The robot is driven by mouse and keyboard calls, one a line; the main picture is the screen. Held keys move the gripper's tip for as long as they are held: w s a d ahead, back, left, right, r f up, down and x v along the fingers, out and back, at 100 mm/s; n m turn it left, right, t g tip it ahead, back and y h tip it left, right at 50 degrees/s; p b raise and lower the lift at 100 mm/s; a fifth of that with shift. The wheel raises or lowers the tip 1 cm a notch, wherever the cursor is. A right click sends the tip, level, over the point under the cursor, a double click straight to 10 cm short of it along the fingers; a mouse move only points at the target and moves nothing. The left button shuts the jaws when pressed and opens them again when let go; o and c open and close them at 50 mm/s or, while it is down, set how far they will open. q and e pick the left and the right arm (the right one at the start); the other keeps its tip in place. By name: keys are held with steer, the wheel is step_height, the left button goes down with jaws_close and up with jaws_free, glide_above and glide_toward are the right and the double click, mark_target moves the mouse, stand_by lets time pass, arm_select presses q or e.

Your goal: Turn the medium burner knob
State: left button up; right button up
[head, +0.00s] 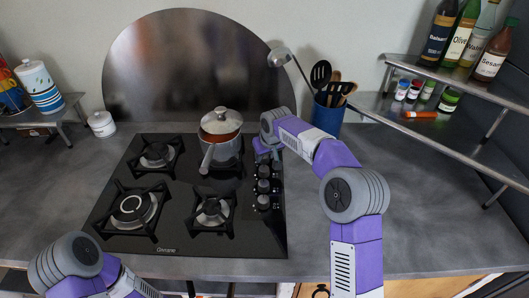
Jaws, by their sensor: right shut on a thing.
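The black gas hob (187,248) lies in the counter with a column of dark round knobs along its right side. The lower knob (263,202), the one above it (263,186) and a third (264,171) show clear of the hand. My right gripper (265,150) reaches down at the top end of this column, its wrist largely covering the fingers. It is shut on a knob there, which is mostly hidden. I cannot read which burner each knob serves. My left arm shows at the bottom left; its gripper is out of view.
A lidded pot (222,150) stands on the back right burner, its handle pointing forward, close left of my right gripper. A blue utensil holder (328,118) stands behind my right arm. A metal shelf (455,135) with jars is at right. The right counter is clear.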

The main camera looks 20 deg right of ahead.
steer(key=o, duration=1)
steer(key=shift+o, duration=0.2)
steer(key=p+v, duration=0.1)
steer(key=v, duration=0.6)
steer(key=shift+r+p, duration=0.3)
steer(key=shift+p, duration=0.1)
steer(key=shift+s, duration=0.1)
